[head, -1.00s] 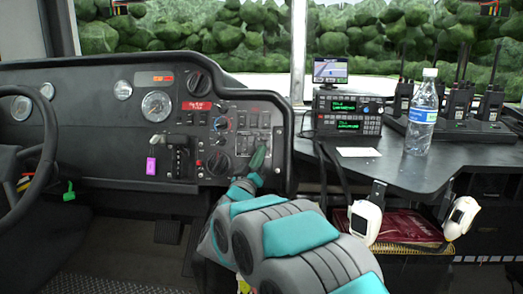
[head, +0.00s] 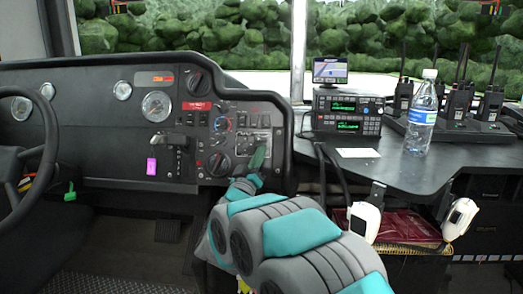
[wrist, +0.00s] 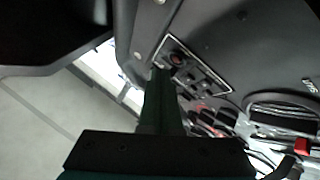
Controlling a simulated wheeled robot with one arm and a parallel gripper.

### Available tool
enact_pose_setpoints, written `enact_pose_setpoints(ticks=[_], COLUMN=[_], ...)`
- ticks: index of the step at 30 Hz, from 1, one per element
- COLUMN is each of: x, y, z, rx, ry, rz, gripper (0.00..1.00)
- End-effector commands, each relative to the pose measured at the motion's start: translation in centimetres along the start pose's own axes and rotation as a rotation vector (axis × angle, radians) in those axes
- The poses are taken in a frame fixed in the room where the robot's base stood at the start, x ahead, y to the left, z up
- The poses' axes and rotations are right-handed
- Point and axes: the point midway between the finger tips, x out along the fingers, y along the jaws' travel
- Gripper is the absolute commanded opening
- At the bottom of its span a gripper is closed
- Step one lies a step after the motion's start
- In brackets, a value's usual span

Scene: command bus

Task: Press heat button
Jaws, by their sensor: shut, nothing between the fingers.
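The dashboard switch panel (head: 236,122) carries rows of small switches, dark knobs and a red display. I cannot read which switch is the heat button. My gripper (head: 260,152) has green fingers that are shut and empty. Its tip is in front of the lower right part of the panel, over the lower switch cluster. In the wrist view the shut fingers (wrist: 160,72) point at the near end of a small framed switch group (wrist: 190,72) with a red-marked switch. I cannot tell whether the tip touches the panel. The fingers hide part of the switches.
The steering wheel (head: 38,165) is at the left. A purple tag (head: 151,166) hangs beside a lever. At the right, a side desk (head: 395,172) holds a radio unit (head: 346,113), a water bottle (head: 421,118) and several handheld radios.

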Motion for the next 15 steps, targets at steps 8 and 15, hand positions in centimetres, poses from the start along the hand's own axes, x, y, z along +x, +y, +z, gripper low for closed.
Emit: enact_pose_setpoints(ticks=[8,15], x=[-1.8,-3.2], y=[1.2,2.4], z=[-1.2,-2.5], rx=[-0.003,0.001], ry=[-0.002,0.000], rz=[-0.005,-0.001], gripper=[0.00,0.00])
